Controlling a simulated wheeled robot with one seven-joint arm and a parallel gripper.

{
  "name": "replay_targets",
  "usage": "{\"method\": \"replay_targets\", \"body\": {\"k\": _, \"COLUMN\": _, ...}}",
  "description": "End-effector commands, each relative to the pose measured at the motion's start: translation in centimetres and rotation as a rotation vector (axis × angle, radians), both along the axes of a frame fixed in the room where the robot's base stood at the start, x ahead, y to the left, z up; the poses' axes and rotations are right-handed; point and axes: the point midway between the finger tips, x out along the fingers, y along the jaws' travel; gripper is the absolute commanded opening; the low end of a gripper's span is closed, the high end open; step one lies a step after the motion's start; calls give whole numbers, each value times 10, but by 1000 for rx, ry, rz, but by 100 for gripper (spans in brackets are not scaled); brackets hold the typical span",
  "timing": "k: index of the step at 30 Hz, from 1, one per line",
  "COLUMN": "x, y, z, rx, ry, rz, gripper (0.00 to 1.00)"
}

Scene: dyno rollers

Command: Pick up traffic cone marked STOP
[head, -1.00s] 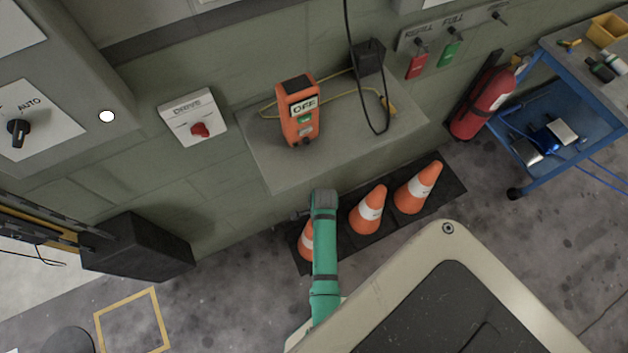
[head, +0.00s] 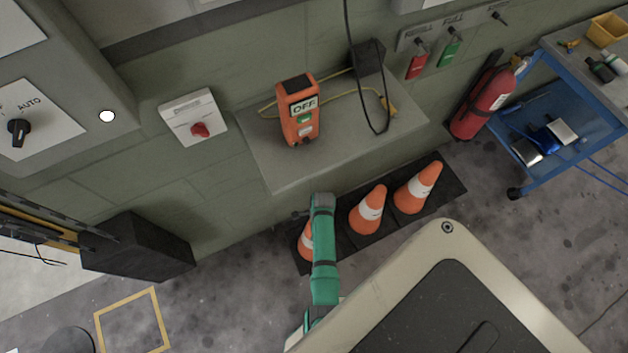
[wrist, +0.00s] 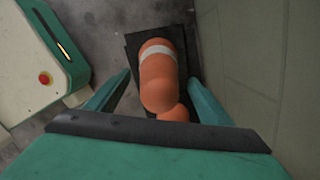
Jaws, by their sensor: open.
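Three orange cones with white bands stand in a row on dark bases on the floor: a right cone (head: 419,188), a middle cone (head: 368,210) and a left cone (head: 306,243). My arm partly covers the left one. The marks on the bands are too small to read, so I cannot tell which says STOP. In the wrist view my gripper (wrist: 165,88) is open. A banded cone (wrist: 158,82) shows between the fingers, apart from both, with another orange cone top (wrist: 174,114) below it. In the head view my gripper is hidden.
A grey ledge (head: 350,155) with an orange OFF device (head: 299,110) juts from the wall above the cones. A fire extinguisher (head: 484,103) and blue cart (head: 560,150) stand right. A black box (head: 138,250) is at left. The wall (wrist: 255,65) is close to the right finger.

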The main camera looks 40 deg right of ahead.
Motion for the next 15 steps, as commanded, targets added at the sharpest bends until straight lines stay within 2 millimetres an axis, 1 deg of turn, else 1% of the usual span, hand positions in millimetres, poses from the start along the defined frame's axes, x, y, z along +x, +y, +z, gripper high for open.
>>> {"method": "replay_targets", "body": {"k": 1, "x": 0, "y": 0, "z": -6, "rx": 1, "ry": 2, "rz": -1, "gripper": 74}}
{"method": "replay_targets", "body": {"k": 4, "x": 1, "y": 1, "z": -14, "rx": 1, "ry": 1, "rz": -2, "gripper": 74}}
{"method": "replay_targets", "body": {"k": 7, "x": 1, "y": 1, "z": -17, "rx": -1, "ry": -1, "rz": -1, "gripper": 74}}
{"method": "replay_targets", "body": {"k": 13, "x": 1, "y": 1, "z": -17, "rx": -1, "ry": -1, "rz": -1, "gripper": 74}}
{"method": "replay_targets", "body": {"k": 14, "x": 1, "y": 1, "z": -17, "rx": -1, "ry": -1, "rz": -1, "gripper": 72}}
{"method": "replay_targets", "body": {"k": 15, "x": 1, "y": 1, "z": -17, "rx": -1, "ry": -1, "rz": -1, "gripper": 62}}
